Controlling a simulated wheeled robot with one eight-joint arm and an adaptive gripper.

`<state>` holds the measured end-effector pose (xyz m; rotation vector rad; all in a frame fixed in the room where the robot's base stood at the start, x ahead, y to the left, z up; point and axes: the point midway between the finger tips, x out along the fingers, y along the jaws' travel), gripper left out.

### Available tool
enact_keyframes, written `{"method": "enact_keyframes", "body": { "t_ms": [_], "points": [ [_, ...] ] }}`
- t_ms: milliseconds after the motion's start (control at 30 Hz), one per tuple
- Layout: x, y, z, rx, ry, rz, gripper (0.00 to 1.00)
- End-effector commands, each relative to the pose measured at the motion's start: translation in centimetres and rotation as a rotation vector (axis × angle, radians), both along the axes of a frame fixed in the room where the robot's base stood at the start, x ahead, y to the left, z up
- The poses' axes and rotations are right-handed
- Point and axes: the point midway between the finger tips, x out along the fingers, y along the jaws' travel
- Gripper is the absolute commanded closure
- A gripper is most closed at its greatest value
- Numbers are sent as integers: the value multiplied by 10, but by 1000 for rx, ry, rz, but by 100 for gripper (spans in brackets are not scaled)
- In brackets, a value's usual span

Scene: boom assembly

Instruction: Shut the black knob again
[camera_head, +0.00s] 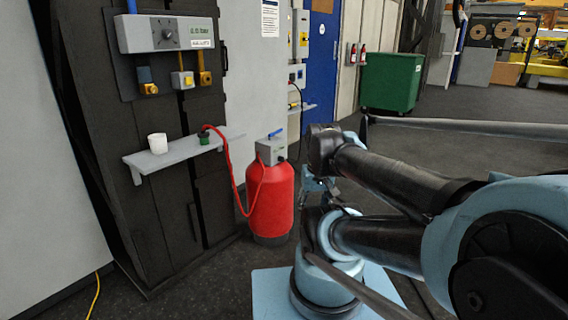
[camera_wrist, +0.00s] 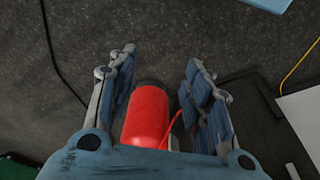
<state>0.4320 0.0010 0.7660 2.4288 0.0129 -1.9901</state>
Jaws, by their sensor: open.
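A dark round knob (camera_head: 168,34) sits on the front of a grey control box (camera_head: 140,34) on the dark panel at upper left; its setting is too small to read. A red cylinder (camera_head: 270,205) with a grey box (camera_head: 270,151) and a blue lever (camera_head: 275,133) on top stands on the floor beside the panel. My gripper (camera_wrist: 158,62) is open and empty, pointing down. The cylinder also shows in the wrist view (camera_wrist: 147,115), below and between the fingers. In the head view my gripper (camera_head: 314,186) is right of the cylinder, partly hidden by my arm.
A grey shelf (camera_head: 185,152) holds a white cup (camera_head: 158,143) and a green fitting (camera_head: 204,138). A red hose (camera_head: 229,170) hangs from it to the cylinder. A green bin (camera_head: 391,82) stands behind on open floor.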

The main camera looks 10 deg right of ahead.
Motion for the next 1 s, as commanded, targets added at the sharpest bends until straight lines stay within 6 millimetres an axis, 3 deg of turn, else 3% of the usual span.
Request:
{"method": "enact_keyframes", "body": {
  "t_ms": [367, 1000],
  "points": [
    [64, 18, 36, 174, -7, -248, 54],
    [216, 31, 72, 533, 37, -742, 54]
  ]
}}
